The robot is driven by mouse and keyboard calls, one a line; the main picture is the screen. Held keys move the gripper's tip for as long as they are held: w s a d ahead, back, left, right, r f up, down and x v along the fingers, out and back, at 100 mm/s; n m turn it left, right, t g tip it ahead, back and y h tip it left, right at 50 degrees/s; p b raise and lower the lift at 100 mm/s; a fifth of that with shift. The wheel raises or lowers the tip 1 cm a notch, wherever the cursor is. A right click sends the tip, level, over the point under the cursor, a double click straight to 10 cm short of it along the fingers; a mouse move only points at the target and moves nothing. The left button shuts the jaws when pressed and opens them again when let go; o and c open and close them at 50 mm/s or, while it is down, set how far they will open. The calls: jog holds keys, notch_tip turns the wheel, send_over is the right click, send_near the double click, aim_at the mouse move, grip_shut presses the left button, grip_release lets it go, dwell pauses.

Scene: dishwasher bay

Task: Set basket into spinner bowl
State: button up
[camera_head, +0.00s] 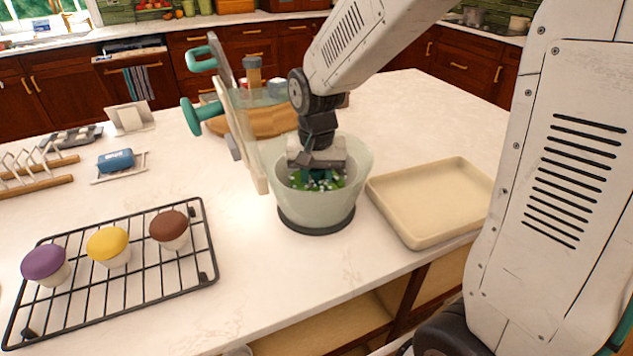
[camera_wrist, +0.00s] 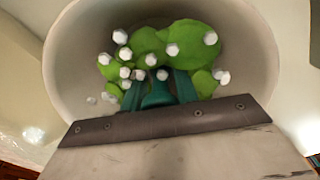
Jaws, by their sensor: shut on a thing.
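The spinner bowl (camera_head: 338,212) is pale green, translucent and upright on a dark round base on the white counter. Green leaves with white beads (camera_head: 328,184) show inside it. In the wrist view the same leaves (camera_wrist: 185,42) lie within a pale round wall. The basket's own wall is hard to tell from the bowl, so I cannot tell how deep it sits. My gripper (camera_wrist: 158,90) reaches down inside the bowl's mouth. Its teal fingers are shut on a teal piece at the middle, which looks like the basket's handle. My wrist hides part of the rim.
An upright rack (camera_head: 236,125) with teal-handled things stands close left of the bowl. A cream tray (camera_head: 405,225) is close on the right. A black wire rack (camera_head: 140,284) with three cupcakes lies at front left. A wooden board (camera_head: 268,122) is behind. The counter's front edge is near.

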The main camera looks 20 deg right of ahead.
jog(key=shift+f, duration=0.1)
jog(key=o, duration=1.6)
jog(key=shift+o, duration=0.2)
jog(key=shift+r, duration=3)
